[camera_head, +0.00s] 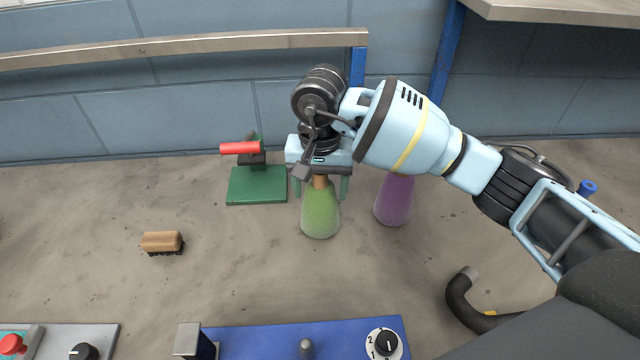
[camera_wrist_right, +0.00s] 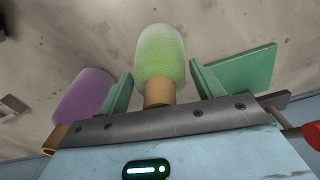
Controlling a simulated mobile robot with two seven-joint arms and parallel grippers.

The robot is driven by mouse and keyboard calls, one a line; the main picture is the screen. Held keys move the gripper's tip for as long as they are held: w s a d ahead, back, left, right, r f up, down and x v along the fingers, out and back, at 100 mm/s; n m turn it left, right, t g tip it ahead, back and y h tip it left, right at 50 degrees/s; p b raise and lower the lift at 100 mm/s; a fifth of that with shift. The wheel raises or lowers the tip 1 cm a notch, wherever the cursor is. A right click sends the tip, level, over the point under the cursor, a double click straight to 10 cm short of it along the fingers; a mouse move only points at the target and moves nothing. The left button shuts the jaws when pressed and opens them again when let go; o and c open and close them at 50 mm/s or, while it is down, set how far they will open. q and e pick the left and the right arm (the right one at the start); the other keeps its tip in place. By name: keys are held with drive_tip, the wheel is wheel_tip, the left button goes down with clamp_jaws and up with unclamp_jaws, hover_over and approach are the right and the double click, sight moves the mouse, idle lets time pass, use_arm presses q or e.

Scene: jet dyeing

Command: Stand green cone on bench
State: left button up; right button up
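The green cone (camera_head: 320,213) is upright on or just above the bench (camera_head: 215,285), wide end down, with its brown tube end up. I cannot tell whether its base touches the bench. My right gripper (camera_head: 320,190) points down over it, with the fingers on either side of the tube and upper cone. In the right wrist view the green cone (camera_wrist_right: 161,55) sits between the open fingers (camera_wrist_right: 160,75), with a gap on each side. My left gripper is not in view.
A purple cone (camera_head: 394,200) stands close to the right. A green-based stand (camera_head: 256,186) with a red handle (camera_head: 240,148) is close to the left. A brush (camera_head: 162,242) lies farther left. Control panels (camera_head: 260,343) line the front. Bench between brush and cone is clear.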

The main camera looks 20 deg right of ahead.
drive_tip(key=shift+o, duration=0.6)
drive_tip(key=shift+r, duration=0.25)
wheel_tip(320, 180, up, 12)
drive_tip(key=shift+f, duration=0.1)
idle(0.4)
